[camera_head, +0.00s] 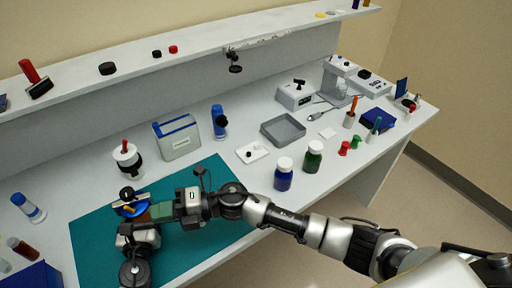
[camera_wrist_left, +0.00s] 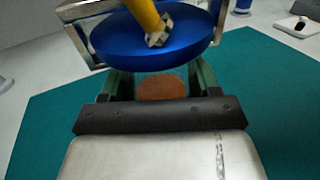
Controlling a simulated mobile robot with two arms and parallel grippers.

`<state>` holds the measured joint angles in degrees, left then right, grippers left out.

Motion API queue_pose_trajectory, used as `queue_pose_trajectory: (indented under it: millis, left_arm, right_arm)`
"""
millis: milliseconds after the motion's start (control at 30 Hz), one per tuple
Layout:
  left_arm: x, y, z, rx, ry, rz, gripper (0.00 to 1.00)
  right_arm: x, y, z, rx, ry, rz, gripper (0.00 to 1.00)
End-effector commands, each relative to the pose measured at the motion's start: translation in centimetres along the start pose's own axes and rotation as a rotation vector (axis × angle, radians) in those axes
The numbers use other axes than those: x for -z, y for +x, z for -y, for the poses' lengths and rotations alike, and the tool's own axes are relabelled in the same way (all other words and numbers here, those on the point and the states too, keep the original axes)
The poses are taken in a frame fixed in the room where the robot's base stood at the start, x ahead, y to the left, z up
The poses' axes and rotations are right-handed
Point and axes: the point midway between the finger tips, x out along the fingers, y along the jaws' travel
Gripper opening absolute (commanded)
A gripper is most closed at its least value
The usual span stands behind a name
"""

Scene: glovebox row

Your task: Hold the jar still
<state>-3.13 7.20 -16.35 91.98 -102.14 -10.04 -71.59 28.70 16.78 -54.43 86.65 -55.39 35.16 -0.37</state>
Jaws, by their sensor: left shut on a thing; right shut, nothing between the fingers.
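The jar (camera_head: 129,210) stands at the left of the teal mat and is mostly hidden by my arms. A wide blue disc (camera_wrist_left: 150,45) with a yellow stem (camera_wrist_left: 143,14) and a metal frame around it shows at its top. My left gripper (camera_wrist_left: 161,90) is shut on the jar. A reddish-brown round part (camera_wrist_left: 161,86) shows between its green fingers, below the disc. My right gripper (camera_head: 158,210) comes in from the right, shut and empty, close beside the jar. Whether it touches the jar I cannot tell.
Blue and green bottles (camera_head: 284,175) stand to the right. A dark blue box (camera_head: 35,276) is at near left.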

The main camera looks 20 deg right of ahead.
Motion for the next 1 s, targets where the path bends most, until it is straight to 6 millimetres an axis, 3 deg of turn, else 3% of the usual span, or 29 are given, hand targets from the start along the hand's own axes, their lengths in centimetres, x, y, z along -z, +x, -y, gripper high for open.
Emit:
queue_pose_trajectory:
  millis: [33, 533, 1000]
  left_arm:
    - [0.1, 0.0, 0.0, -0.001, 0.000, -0.003, 0.27]
    - [0.1, 0.0, 0.0, 0.000, 0.000, -0.002, 0.27]
    - [0.1, 0.0, -0.1, -0.001, 0.000, -0.002, 0.27]
  right_arm:
    - [0.8, 0.5, 0.5, -0.005, 0.006, 0.002, 0.00]
    - [0.5, -10.1, 0.4, 0.003, -0.002, 0.004, 0.00]
    - [-4.2, -16.8, -4.2, -0.199, 0.086, 0.157, 0.00]
